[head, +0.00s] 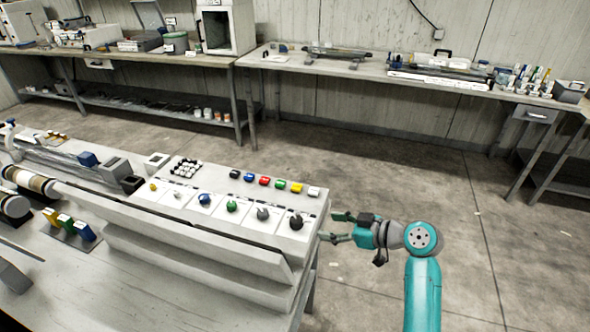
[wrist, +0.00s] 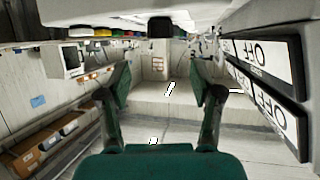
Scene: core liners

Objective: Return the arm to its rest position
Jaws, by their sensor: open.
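My gripper (head: 340,228) is open and empty in the head view. It is at the right end of the near bench, beside the white control panel (head: 265,222), and it points left. My teal arm reaches up to it from the bottom of the picture. In the wrist view the two dark green fingers of my gripper (wrist: 162,95) stand apart with nothing between them. Whether the fingertips touch the panel's end cannot be told.
The panel carries coloured blocks and knobs. White signs reading OFF (wrist: 262,80) are close on the right in the wrist view. A long back bench (head: 375,72) with tools lines the wall. Bare concrete floor (head: 400,165) lies open behind and right of my arm.

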